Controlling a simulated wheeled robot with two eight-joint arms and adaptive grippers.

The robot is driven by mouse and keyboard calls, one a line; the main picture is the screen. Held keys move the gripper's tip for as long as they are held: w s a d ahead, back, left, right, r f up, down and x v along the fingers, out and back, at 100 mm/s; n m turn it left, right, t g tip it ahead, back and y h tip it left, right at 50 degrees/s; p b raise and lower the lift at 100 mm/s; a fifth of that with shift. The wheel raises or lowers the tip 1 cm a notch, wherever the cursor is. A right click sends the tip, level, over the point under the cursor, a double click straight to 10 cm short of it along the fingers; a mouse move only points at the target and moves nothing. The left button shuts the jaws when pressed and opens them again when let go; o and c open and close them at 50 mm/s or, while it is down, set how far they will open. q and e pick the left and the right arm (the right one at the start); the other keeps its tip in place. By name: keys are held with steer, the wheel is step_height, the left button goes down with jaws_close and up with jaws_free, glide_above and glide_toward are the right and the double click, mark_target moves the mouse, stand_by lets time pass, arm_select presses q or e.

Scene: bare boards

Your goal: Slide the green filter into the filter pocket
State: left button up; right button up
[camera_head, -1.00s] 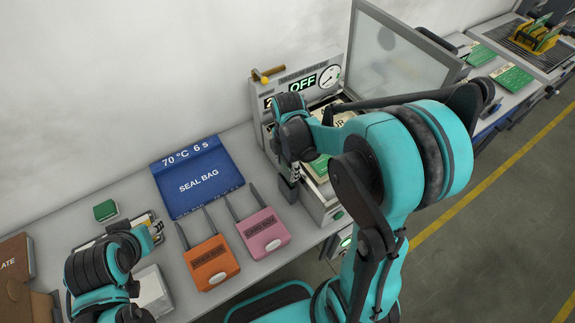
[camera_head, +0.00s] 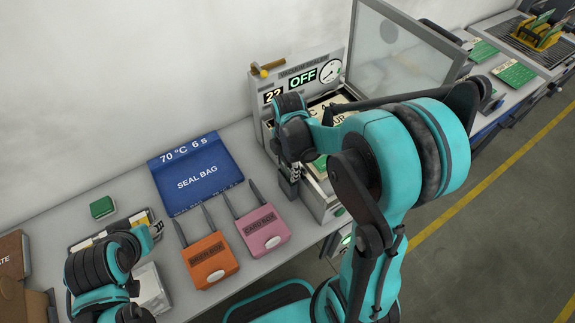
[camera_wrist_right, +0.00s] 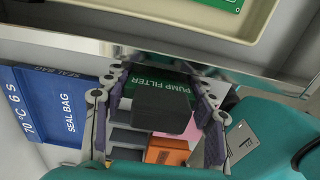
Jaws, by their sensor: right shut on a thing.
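The green filter (camera_wrist_right: 160,82), marked PUMP FILTER, with a dark block on its near side, sits between the fingers of my right gripper (camera_wrist_right: 162,90), which is shut on it. In the head view my right gripper (camera_head: 289,185) hangs at the front of the vacuum sealer (camera_head: 258,112); the arm hides much of it and I cannot make out the filter there. The filter pocket cannot be picked out in either view. My left gripper (camera_head: 156,230) is low at the left, over a tray on the bench; its jaws are too small to read.
The sealer's clear lid (camera_head: 395,50) stands open. A blue SEAL BAG mat (camera_head: 197,178), an orange box (camera_head: 210,262) and a pink box (camera_head: 264,232) lie left of the sealer. A small green block (camera_head: 103,207) is at the back left. Green boards (camera_head: 514,73) lie farther right.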

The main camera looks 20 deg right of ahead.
mark_target(287, 172)
steer(key=shift+f+b, duration=1.35)
steer(key=shift+f, duration=0.3)
steer(key=o, duration=1.2)
steer(key=shift+r, duration=0.1)
steer(key=shift+o, duration=0.2)
step_height(287, 172, up, 12)
steer(key=s+a+m+t, duration=0.2)
steer(key=s+m, duration=0.3)
steer(key=m, duration=0.4)
steer(key=s+a+m+t+b, duration=0.1)
steer(key=s+m+t, duration=0.3)
steer(key=m, duration=0.6)
steer(key=shift+s+a+f+m+t, duration=0.35)
steer(key=shift+a+f+t, duration=0.1)
steer(key=shift+t, duration=0.15)
